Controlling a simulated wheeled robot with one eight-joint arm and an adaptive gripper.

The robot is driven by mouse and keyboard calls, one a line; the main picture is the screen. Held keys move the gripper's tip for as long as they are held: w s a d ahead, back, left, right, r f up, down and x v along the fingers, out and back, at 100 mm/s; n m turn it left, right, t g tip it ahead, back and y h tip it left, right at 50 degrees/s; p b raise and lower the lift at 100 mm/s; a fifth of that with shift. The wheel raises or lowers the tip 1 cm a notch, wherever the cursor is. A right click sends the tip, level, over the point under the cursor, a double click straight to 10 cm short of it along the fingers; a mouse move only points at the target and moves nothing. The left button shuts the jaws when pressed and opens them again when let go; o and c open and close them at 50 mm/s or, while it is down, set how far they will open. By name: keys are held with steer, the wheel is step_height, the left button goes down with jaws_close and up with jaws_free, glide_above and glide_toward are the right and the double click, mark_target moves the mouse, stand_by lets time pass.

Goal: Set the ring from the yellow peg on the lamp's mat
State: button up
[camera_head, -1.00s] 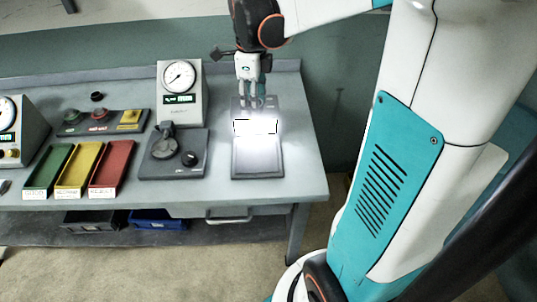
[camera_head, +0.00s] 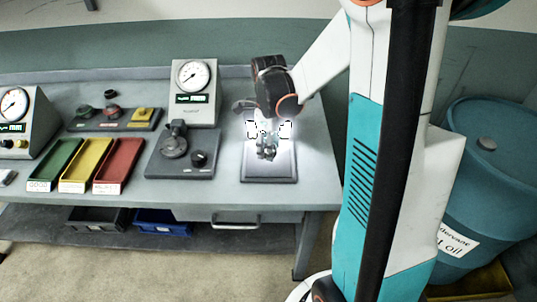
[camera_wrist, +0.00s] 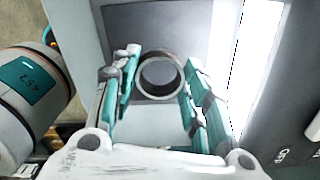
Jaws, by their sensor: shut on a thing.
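My gripper (camera_head: 266,152) is over the lit lamp's mat (camera_head: 262,178) on the bench and hides part of it. In the wrist view my gripper (camera_wrist: 162,62) has its two teal-padded fingers on either side of a dark grey metal ring (camera_wrist: 160,97), shut on it. The ring's open hole faces the camera. A dark plate and a pale surface show behind it; I cannot tell whether the ring touches the mat. The lamp's bright glow (camera_head: 284,130) surrounds the gripper. The yellow peg's place (camera_head: 143,114) is on the dark peg board, with no ring clearly visible there.
A dial gauge (camera_head: 195,92) and a dark fixture with a knob (camera_head: 180,158) stand left of the mat. Green, yellow and red trays (camera_head: 86,166) lie further left. A blue barrel (camera_head: 495,170) stands right of the bench.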

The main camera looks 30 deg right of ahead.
steer(key=shift+f+b, duration=0.4)
steer(key=shift+f, duration=1.2)
steer(key=shift+f, duration=0.2)
steer(key=o, duration=1.1)
steer(key=shift+r, duration=0.15)
step_height(320, 180, up, 12)
steer(key=p, duration=0.4)
steer(key=shift+r, duration=0.1)
